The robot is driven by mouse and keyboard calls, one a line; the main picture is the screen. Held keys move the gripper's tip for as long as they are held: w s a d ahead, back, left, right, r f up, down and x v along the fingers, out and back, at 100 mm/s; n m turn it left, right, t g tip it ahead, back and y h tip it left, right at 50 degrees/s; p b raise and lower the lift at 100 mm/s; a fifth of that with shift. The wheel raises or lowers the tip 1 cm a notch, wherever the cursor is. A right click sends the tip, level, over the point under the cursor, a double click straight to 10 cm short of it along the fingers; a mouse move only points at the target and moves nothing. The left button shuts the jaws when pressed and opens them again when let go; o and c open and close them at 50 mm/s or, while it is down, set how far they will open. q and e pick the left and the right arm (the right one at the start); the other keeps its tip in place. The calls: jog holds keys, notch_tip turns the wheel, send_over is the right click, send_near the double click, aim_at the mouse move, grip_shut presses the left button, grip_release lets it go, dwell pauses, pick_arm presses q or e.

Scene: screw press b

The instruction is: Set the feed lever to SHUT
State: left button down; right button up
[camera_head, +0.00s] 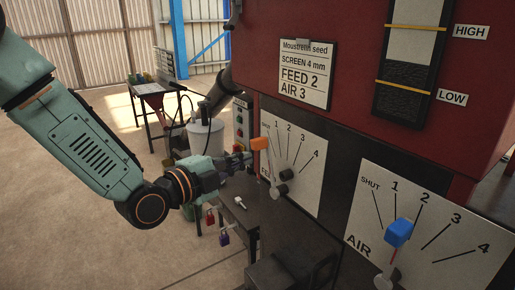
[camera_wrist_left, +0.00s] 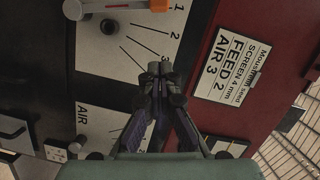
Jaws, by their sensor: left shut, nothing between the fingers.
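The feed lever (camera_head: 260,143) has an orange handle at the upper left of its white dial plate (camera_head: 306,190) in the head view. Its exact setting is hard to tell; in the left wrist view its orange end (camera_wrist_left: 158,5) is beside the 1 mark. In the left wrist view the shut fingertips (camera_wrist_left: 159,68) lie clear of the handle. My right gripper is out of view.
The AIR dial (camera_head: 480,245), with a blue-handled lever (camera_head: 398,232), is at the lower right. A card (camera_head: 305,72) reads FEED 2, AIR 3. A small table with padlocks (camera_head: 223,238) stands below my left gripper. Open floor lies to the left.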

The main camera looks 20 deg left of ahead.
aim_at(258, 147)
pick_arm(q)
jog(key=shift+w+d+f, duration=0.1)
jog(key=shift+w+f, duration=0.15)
jog(key=shift+w, duration=1.35)
jog(key=shift+w+d+f, duration=0.15)
jog(key=shift+w+f, duration=0.1)
jog(key=shift+w, duration=1.3)
jog(key=shift+w+d+f, duration=0.1)
jog(key=shift+w+f, duration=0.15)
jog(key=shift+w, duration=1.35)
jog(key=shift+w+a+f, duration=0.1)
jog(key=shift+w, duration=0.1)
jog(key=shift+w+b, duration=0.1)
jog(key=shift+b, duration=0.3)
